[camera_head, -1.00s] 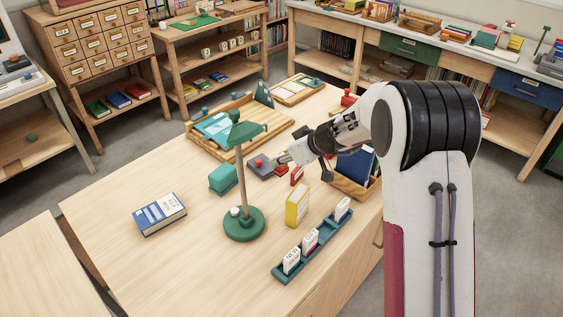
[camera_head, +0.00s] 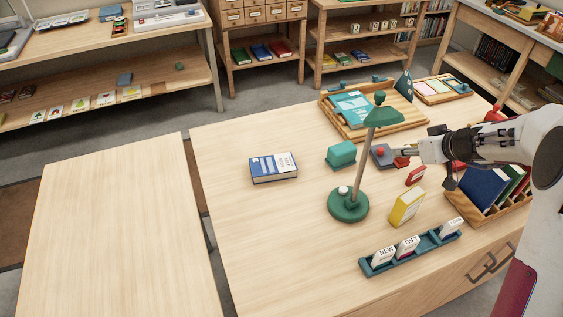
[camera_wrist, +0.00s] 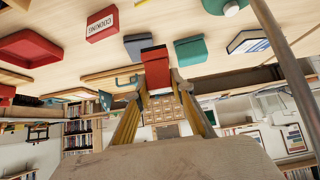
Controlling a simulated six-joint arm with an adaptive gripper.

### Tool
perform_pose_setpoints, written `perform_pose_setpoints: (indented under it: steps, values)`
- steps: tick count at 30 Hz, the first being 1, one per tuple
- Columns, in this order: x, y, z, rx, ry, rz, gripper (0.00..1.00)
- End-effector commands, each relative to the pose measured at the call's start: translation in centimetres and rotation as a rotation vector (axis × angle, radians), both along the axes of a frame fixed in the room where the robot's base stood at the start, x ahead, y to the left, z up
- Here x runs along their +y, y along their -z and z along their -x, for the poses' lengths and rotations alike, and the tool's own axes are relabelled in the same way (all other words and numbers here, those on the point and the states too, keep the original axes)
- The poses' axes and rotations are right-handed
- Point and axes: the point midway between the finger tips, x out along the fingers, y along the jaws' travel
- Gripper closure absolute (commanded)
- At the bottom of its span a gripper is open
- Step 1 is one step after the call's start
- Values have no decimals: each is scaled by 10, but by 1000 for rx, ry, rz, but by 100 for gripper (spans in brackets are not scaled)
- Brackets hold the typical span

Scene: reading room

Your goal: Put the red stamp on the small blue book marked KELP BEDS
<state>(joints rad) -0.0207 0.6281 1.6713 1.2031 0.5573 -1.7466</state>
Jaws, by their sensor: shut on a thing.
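My gripper (camera_head: 408,155) is shut on a red block, seemingly the red stamp (camera_wrist: 155,68), at the right side of the table. In the head view, the stamp (camera_head: 401,162) is at my fingertips, beside a dark grey pad (camera_head: 384,160) with a red knob. I cannot tell whether it clears the table. A blue book (camera_head: 274,169) lies flat left of the lamp, well away from my gripper; its lettering is too small to read. It also shows in the wrist view (camera_wrist: 250,40).
A green lamp (camera_head: 349,205) and green box (camera_head: 341,154) stand between gripper and book. A yellow box (camera_head: 406,207), a teal card rack (camera_head: 411,253), a red COOKING block (camera_wrist: 102,24) and a wooden book crate (camera_head: 516,213) are nearby. The table's left part is clear.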

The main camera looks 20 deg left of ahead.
Motion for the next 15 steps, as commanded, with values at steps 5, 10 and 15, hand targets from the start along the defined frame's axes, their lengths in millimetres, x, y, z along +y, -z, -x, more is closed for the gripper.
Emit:
perform_pose_setpoints:
  steps: [5, 10, 15]
  values:
    - [16, -25, -1, -5, -18, 1, 99]
    - [35, -55, -1, -6, -37, 1, 99]
    - [55, -89, 2, -6, -58, 0, 99]
